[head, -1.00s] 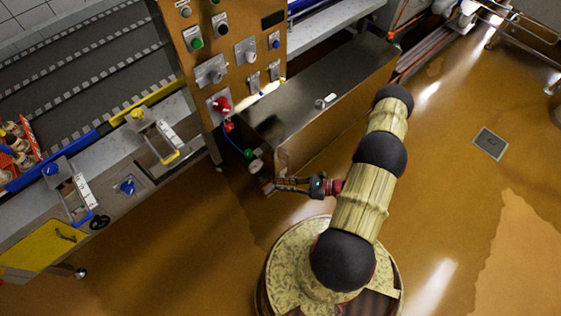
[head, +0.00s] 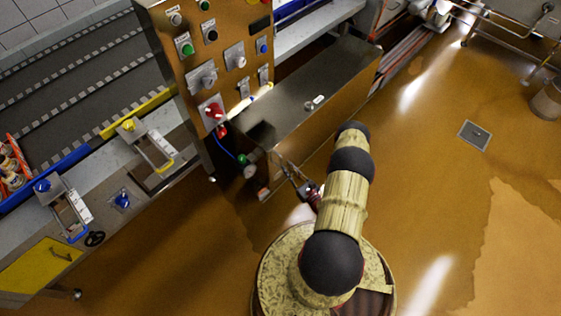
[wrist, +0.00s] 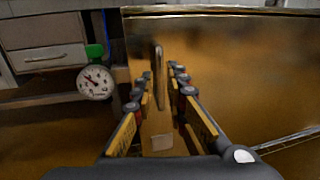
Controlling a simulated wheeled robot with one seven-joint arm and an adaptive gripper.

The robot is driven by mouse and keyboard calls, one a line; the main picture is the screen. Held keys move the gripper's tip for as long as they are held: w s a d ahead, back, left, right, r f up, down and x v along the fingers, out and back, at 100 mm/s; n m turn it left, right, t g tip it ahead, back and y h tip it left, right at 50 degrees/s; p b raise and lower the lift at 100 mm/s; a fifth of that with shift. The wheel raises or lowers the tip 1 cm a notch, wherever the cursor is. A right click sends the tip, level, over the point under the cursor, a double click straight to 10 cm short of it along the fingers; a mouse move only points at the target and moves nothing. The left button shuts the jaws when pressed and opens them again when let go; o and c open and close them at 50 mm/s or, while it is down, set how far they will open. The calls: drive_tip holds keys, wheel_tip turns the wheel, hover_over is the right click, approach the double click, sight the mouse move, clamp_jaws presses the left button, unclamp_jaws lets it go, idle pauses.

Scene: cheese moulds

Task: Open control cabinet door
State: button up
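The control cabinet (head: 310,95) is a long metal box with a reflective front, below the button panel in the head view. Its brownish front door (wrist: 245,70) fills the right of the wrist view and looks closed. An upright metal handle (wrist: 158,62) stands near the door's left edge. My gripper (head: 284,167) is at the cabinet's near left end. In the wrist view my gripper (wrist: 162,72) is open, its fingers spread on either side of the handle's line. I cannot tell whether they touch the handle.
A button panel (head: 222,60) stands behind the cabinet. A round gauge (wrist: 95,82) with a green top is left of the door in the wrist view. A conveyor line (head: 80,85) runs at the left.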

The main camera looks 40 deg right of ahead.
drive_tip(key=w, duration=0.4)
drive_tip(key=w+b, duration=0.1)
drive_tip(key=shift+w+d, duration=0.35)
drive_tip(key=shift+w, duration=0.05)
drive_tip(key=shift+c, duration=1.1)
clamp_jaws()
drive_tip(key=shift+s, duration=0.1)
